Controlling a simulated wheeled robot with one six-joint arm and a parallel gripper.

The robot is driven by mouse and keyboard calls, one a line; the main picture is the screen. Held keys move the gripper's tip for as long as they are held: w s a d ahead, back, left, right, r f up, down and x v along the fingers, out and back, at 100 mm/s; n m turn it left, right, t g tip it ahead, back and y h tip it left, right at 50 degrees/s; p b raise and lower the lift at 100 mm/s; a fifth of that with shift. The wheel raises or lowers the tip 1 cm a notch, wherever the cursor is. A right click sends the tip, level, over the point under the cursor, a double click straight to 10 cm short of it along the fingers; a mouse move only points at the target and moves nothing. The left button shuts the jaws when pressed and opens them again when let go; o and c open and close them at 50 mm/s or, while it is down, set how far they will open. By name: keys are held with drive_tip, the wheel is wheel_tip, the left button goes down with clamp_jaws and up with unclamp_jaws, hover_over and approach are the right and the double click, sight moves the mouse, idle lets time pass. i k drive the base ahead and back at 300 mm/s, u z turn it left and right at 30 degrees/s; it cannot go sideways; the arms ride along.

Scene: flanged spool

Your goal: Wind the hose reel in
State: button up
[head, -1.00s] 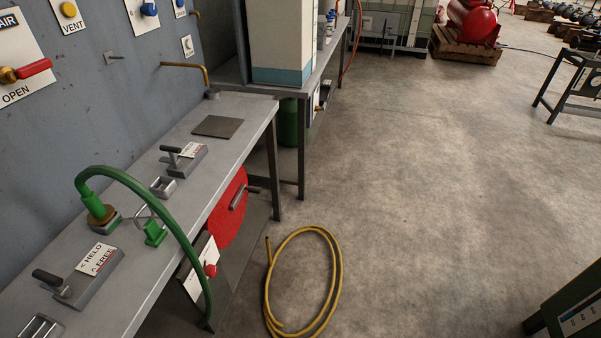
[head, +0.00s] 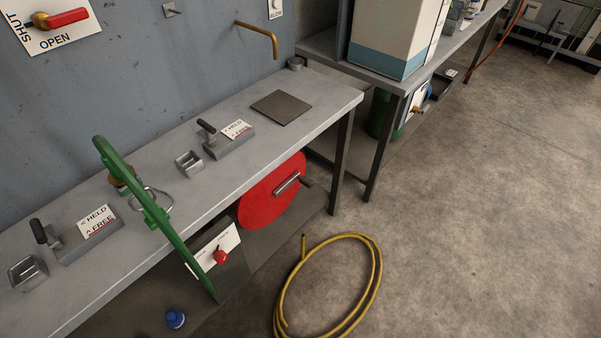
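A red reel disc (head: 268,194) stands on edge below the grey bench's front edge, with a grey crank handle (head: 287,182) sticking out of its face. A yellow hose (head: 377,278) lies in a loose coil on the concrete floor in front of it, one end pointing up. I cannot see whether it joins the reel. My gripper is not in view.
The bench (head: 335,92) holds two lever blocks with HELD/FREE labels (head: 97,221), small metal cups and a dark square plate (head: 281,107). A box with a red knob (head: 221,257) and a blue-capped item (head: 175,319) sit below. The floor at right is clear.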

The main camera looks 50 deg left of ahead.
sight(262, 204)
drive_tip(key=u, duration=0.7)
drive_tip(key=i, duration=1.05)
drive_tip(key=u, duration=0.85)
